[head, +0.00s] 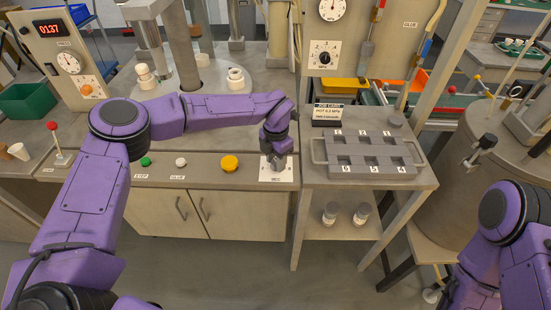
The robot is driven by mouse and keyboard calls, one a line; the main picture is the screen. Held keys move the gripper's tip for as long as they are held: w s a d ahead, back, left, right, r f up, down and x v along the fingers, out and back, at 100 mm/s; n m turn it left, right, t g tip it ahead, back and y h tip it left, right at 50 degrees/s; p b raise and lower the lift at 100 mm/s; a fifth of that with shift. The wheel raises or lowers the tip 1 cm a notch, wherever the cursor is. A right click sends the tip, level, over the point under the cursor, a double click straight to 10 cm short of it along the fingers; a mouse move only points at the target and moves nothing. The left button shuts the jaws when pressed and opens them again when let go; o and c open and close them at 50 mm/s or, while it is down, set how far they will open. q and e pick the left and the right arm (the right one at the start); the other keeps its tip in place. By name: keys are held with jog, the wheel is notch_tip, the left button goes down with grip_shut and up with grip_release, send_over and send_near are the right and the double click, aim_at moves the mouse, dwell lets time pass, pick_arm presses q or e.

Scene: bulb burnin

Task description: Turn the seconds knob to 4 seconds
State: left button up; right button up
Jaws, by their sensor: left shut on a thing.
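The seconds knob's white plate (288,174), marked SEC, is on the bench's front strip, at its right end. My left gripper (275,163) points down over this plate and is shut on the seconds knob. The gripper covers the knob, so its pointer and setting are hidden. My right arm shows at the lower right, but its gripper is out of view.
Along the strip left of the plate are a yellow button (229,163), a white button (181,162) and a green button (145,161).

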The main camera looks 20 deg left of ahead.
pick_arm(q)
jog(key=shift+f, duration=0.1)
dwell(0.4)
jog(key=o, duration=1)
jog(key=shift+d, duration=0.1)
jog(key=shift+o, duration=0.2)
jog(key=shift+w, duration=0.15)
notch_tip(320, 180, up, 10)
jog(key=b, duration=0.2)
jog(key=shift+r, duration=0.25)
